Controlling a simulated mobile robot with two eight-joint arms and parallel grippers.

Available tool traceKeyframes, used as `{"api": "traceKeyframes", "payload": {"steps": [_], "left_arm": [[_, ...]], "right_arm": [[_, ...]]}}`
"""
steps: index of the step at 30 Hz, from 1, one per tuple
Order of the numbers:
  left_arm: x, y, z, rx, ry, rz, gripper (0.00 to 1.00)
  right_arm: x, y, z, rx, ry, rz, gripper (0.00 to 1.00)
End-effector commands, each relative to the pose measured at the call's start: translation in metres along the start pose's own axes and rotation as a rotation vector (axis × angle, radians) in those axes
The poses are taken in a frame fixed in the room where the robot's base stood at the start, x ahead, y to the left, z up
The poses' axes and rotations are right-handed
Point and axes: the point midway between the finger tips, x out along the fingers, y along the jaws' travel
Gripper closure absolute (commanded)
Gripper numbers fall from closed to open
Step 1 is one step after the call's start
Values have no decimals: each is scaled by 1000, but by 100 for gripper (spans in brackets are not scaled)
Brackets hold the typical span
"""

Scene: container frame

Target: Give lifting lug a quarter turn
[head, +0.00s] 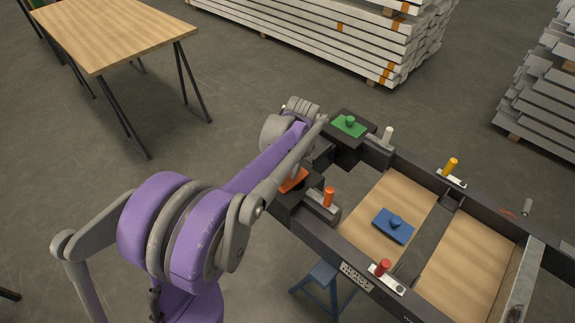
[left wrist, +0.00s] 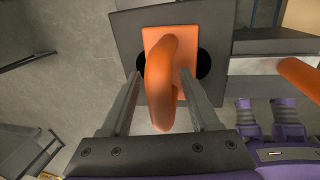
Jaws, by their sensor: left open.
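An orange lifting lug (left wrist: 163,85) with a raised curved loop on a flat orange plate shows large in the left wrist view. Its plate lies on a dark corner block (left wrist: 124,22) with black holes at both sides of it. My left gripper (left wrist: 160,78) is open, one finger on each side of the loop, with a visible gap on both sides. Whether the fingertips touch the plate cannot be told. In the head view the orange lug (head: 293,181) is partly covered by my left arm. My right gripper is not in view.
A green lug (head: 349,126) sits on the far corner block, and a blue lug (head: 392,226) on the frame's wooden floor. Orange (head: 328,197), white (head: 388,134), yellow (head: 450,167) and red (head: 383,267) pins stand on the dark frame. A wooden table (head: 115,32) is at the upper left.

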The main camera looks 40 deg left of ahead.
Motion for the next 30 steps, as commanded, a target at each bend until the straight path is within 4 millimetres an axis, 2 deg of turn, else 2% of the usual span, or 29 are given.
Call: {"api": "traceKeyframes", "payload": {"steps": [4, 8, 18, 21, 25, 30], "left_arm": [[-1, 0, 0, 0, 0, 0, 38], [-14, 0, 0, 1, 0, 0, 38], [-81, 0, 0, 0, 0, 0, 38], [-95, 0, 0, 0, 0, 0, 38], [-106, 0, 0, 0, 0, 0, 38], [-109, 0, 0, 0, 0, 0, 38]], "right_arm": [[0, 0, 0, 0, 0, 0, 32], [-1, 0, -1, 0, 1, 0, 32], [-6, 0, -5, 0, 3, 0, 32], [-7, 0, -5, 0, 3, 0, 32], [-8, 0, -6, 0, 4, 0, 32], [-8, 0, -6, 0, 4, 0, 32]]}}
